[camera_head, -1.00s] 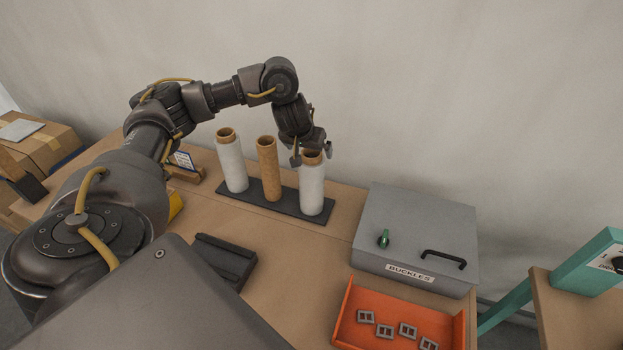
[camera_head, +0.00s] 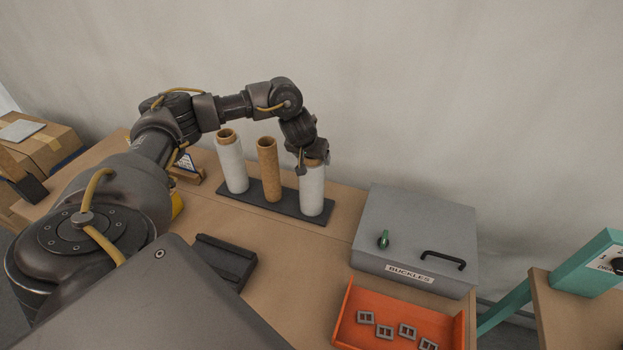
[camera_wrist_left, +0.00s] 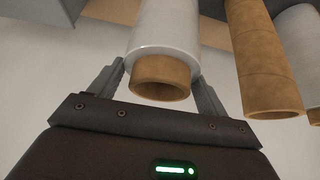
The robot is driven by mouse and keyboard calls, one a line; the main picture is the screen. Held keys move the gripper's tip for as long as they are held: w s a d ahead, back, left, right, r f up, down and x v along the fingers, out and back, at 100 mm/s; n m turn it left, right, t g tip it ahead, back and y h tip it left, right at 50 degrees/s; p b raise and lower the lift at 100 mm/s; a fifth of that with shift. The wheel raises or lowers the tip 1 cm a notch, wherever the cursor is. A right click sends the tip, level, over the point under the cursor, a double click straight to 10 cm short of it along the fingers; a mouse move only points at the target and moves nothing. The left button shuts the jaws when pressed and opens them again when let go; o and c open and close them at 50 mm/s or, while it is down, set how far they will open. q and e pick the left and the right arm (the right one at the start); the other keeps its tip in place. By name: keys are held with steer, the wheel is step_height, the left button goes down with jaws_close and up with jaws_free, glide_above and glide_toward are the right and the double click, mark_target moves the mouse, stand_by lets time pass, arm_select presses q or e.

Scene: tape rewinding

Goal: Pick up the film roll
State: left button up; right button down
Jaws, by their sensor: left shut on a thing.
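Three rolls stand upright in a row on a dark base (camera_head: 275,204). The right one is a white film roll (camera_head: 311,190) with a brown core. The middle one is a bare brown tube (camera_head: 268,170), and the left one is another white film roll (camera_head: 233,166). My left gripper (camera_head: 312,166) is shut on the top of the right film roll, which still stands at the base. In the left wrist view its fingers lie on both sides of this roll (camera_wrist_left: 165,40), near the core's end. My right gripper is not in view.
A grey box labelled BUCKLES (camera_head: 415,235) stands right of the rolls. An orange tray (camera_head: 345,325) with several buckles lies in front of it. A dark block (camera_head: 224,262) lies on the table. The table between rolls and tray is clear.

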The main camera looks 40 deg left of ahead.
arm_select(q)
steer(key=c, duration=0.9)
steer(key=shift+c, duration=0.4)
steer(key=shift+r, duration=0.1)
